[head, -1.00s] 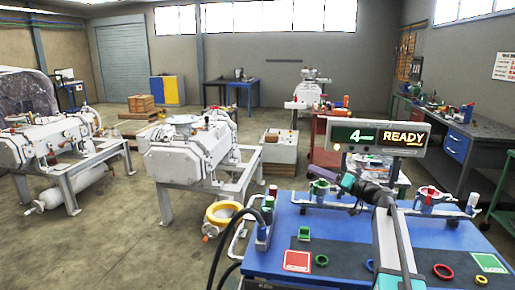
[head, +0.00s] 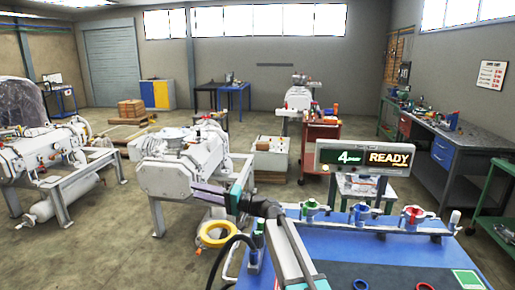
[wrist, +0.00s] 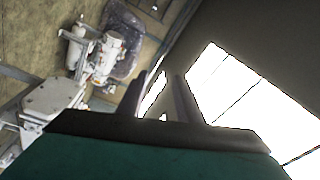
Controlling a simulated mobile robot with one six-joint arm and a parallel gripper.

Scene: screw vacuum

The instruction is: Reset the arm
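My gripper (head: 193,193) is raised in the air in the head view, left of the blue workbench (head: 390,254) and in front of a white vacuum pump (head: 170,172). Its grey fingers point left. In the wrist view the two fingers of my gripper (wrist: 162,75) stand apart with an empty gap between them. It holds nothing. My arm rises from the bottom of the head view and bends left at the top. The wrist view looks past the fingers to the floor, a wall and bright windows.
A display (head: 364,157) reading "4" and "READY" stands behind the bench. A yellow ring (head: 217,235) is low beside the pump. Open floor lies at left.

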